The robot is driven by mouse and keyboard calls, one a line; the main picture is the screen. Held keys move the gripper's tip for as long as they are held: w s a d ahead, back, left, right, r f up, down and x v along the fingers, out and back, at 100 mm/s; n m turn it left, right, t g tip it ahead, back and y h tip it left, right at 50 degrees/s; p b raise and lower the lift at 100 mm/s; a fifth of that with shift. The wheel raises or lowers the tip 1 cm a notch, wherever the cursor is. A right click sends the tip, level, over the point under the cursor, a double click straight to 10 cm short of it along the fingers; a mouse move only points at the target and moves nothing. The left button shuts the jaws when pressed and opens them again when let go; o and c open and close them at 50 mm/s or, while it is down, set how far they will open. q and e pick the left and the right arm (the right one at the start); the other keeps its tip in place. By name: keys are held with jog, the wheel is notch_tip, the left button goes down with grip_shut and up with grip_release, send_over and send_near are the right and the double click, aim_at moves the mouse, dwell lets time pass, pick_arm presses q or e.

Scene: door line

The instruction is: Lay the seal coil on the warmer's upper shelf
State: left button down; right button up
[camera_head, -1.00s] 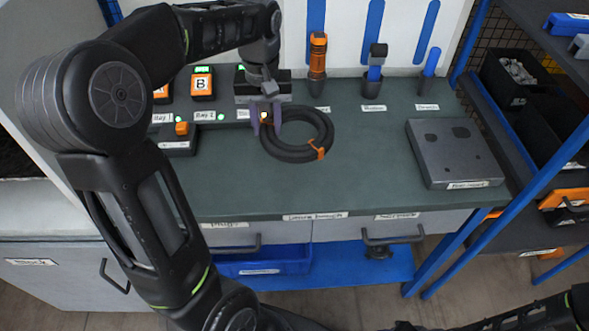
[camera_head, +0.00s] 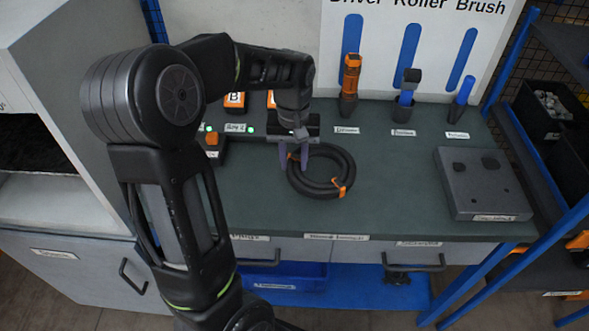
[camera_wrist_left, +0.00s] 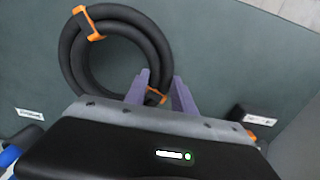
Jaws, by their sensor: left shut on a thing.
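The seal coil (camera_head: 346,166) is a black ring of looped hose with orange ties. It is over the dark green bench top, and I cannot tell whether it touches it. My left gripper (camera_head: 295,160) is shut on the coil's left side, by one orange tie. In the left wrist view the purple fingers (camera_wrist_left: 160,92) straddle the near side of the coil (camera_wrist_left: 66,62). A white cabinet (camera_head: 50,200) with a dark opening stands at the far left, perhaps the warmer. No upper shelf shows clearly in it. My right gripper is out of view.
A grey block (camera_head: 470,200) lies on the bench's right. A screwdriver (camera_head: 350,75), a roller (camera_head: 407,90) and a brush (camera_head: 463,92) stand in holders at the back. Orange-marked units (camera_head: 234,101) are left of the coil. A blue-framed rack (camera_head: 540,215) borders the right.

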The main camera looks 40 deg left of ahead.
pick_arm(q)
jog(key=shift+f, duration=1.85)
jog(key=shift+f, duration=0.15)
jog(key=c, duration=1.1)
grip_release()
jog(key=shift+o, duration=0.2)
notch_tip(320, 180, up, 12)
jog(key=shift+r+b, duration=0.2)
jog(key=shift+b, duration=0.2)
jog(key=shift+o, duration=0.5)
